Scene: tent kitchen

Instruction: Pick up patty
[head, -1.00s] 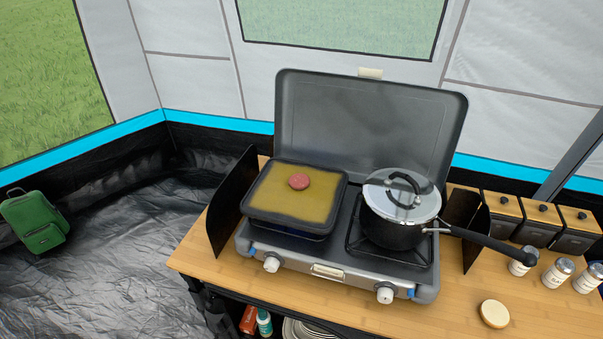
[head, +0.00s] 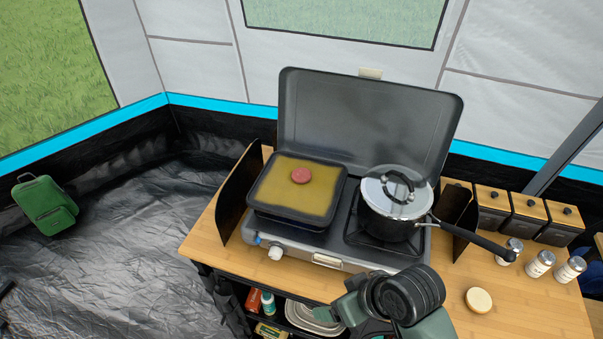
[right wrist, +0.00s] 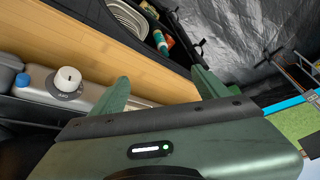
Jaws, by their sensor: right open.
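A round reddish patty (head: 300,175) lies in the square dark pan (head: 292,219), on a yellowish cooking surface. The pan sits on the left burner of the camping stove (head: 327,260). My right arm comes in at the bottom of the head view, in front of the stove and the table's front edge. My right gripper (right wrist: 163,88) is open and empty in the right wrist view, its two green fingers apart. It is clear of the patty, which does not show in the wrist view. My left gripper is not in view.
A lidded pot (head: 392,215) stands on the right burner, its handle pointing right. Dark windscreens (head: 237,195) flank the stove. Several shakers (head: 540,262) and a round beige disc (head: 479,300) are on the table's right. Plates (right wrist: 130,17) sit on the shelf below.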

